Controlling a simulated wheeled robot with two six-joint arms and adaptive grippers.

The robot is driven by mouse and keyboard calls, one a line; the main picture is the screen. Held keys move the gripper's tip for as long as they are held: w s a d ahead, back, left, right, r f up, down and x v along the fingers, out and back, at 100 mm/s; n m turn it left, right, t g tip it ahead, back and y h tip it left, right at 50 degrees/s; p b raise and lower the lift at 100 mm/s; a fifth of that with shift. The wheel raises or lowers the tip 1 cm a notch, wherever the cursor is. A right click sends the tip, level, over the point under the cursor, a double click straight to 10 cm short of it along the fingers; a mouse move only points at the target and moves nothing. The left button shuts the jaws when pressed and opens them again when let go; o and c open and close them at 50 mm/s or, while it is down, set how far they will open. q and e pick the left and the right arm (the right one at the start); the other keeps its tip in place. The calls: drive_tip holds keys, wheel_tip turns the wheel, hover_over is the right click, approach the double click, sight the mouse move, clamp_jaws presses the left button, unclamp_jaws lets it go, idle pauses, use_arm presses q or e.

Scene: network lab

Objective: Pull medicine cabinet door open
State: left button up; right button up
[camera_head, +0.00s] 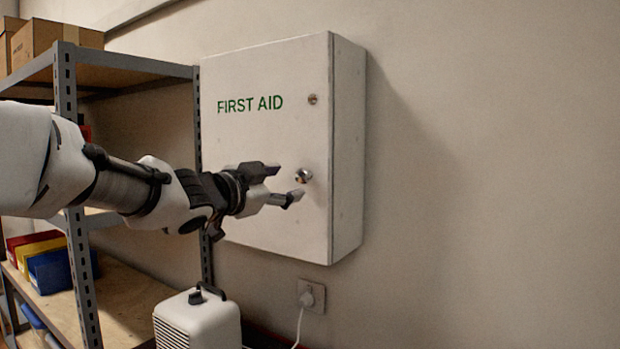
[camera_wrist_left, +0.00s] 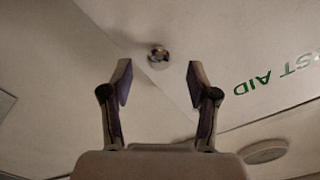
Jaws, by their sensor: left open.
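The white medicine cabinet (camera_head: 345,150) hangs on the wall, with green "FIRST AID" lettering on its door (camera_head: 260,135). The door looks shut. A round metal knob (camera_head: 304,175) sits low near the door's right edge. My left gripper (camera_head: 284,184) is open in front of the door, just left of the knob in the head view. In the left wrist view the knob (camera_wrist_left: 158,57) shows beyond the open fingertips (camera_wrist_left: 160,72), between their lines, with nothing held. The lettering shows upside down there. My right gripper is not in view.
A metal shelf unit (camera_head: 66,110) with cardboard boxes (camera_head: 45,38) and coloured bins stands at the left. A white heater (camera_head: 197,318) stands below the cabinet, near a wall socket (camera_head: 311,296) with a plugged cord. The wall right of the cabinet is clear.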

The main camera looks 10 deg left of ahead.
sight(300, 175)
use_arm(q)
drive_tip(key=shift+d+r+p, duration=0.35)
drive_tip(key=shift+r+p, duration=0.2)
drive_tip(key=shift+r, duration=0.3)
drive_tip(key=w, duration=0.1)
drive_tip(key=w+d+f, duration=0.1)
drive_tip(key=w, duration=0.1)
drive_tip(key=w+d, duration=0.1)
drive_tip(key=shift+w+f+p, duration=0.2)
drive_tip(key=shift+w+p, duration=0.1)
drive_tip(key=shift+w, duration=0.2)
drive_tip(key=shift+s+a+r, duration=0.1)
drive_tip(key=shift+s+a, duration=0.1)
drive_tip(key=shift+s, duration=0.1)
drive_tip(key=shift+s+a+r, duration=0.1)
drive_tip(key=shift+s+r, duration=0.1)
drive_tip(key=shift+s, duration=0.15)
drive_tip(key=c, duration=0.4)
drive_tip(key=shift+s, duration=0.15)
clamp_jaws()
drive_tip(key=shift+r, duration=0.1)
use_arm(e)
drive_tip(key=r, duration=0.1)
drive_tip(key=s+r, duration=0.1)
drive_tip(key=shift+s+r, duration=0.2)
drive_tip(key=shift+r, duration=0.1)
